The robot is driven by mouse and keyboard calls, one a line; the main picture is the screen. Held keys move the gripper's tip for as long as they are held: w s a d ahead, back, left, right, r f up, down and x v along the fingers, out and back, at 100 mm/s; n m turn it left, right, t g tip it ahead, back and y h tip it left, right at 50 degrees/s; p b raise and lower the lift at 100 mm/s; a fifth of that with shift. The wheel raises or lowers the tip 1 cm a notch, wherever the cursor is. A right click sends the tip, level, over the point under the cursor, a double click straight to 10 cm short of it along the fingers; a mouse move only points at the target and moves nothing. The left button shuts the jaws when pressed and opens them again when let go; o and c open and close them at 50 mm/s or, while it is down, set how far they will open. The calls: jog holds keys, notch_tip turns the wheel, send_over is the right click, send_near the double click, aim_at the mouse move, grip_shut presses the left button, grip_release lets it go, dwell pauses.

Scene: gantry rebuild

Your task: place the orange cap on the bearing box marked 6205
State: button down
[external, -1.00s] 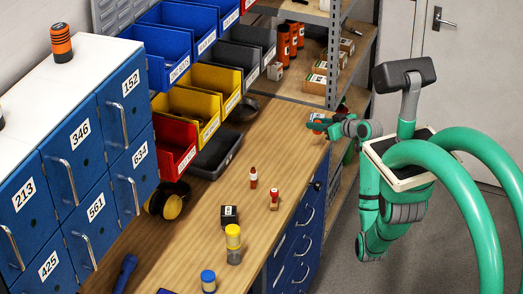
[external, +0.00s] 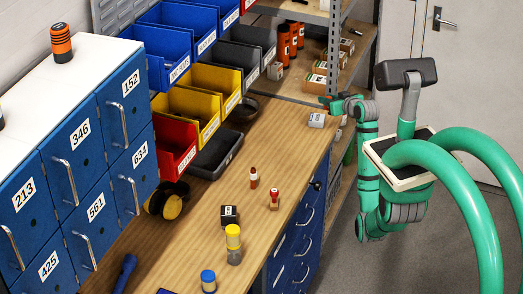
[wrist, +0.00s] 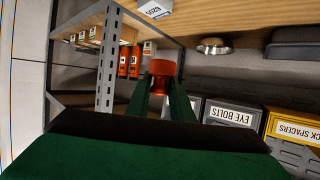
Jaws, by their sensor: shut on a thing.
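My gripper (wrist: 160,88) is shut on the orange cap (wrist: 162,69), which stands out between the green fingertips in the wrist view. In the external view my gripper (external: 327,102) is at the far right end of the bench, in front of the shelf post. A small white box (external: 317,120) sits on the bench just below it in the picture. In the wrist view a white box (wrist: 155,8) is at the top edge, with a label that seems to read 6205, though it is partly cut off. The cap is apart from this box.
The metal shelf post (wrist: 107,60) stands close beside my gripper. More small boxes and orange cylinders (wrist: 130,62) are on the shelf (external: 290,85).

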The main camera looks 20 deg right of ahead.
jog(key=d+x, duration=0.2)
jog(key=x, duration=0.6)
send_over(316, 117)
notch_tip(316, 117, down, 6)
jog(key=shift+s+r, duration=0.15)
jog(key=shift+w+d+f, duration=0.1)
jog(key=shift+w+f, duration=0.1)
jog(key=shift+f, duration=1.55)
jog(key=shift+f, duration=0.15)
jog(key=c, duration=1.6)
grip_release()
jog(key=shift+o, duration=0.2)
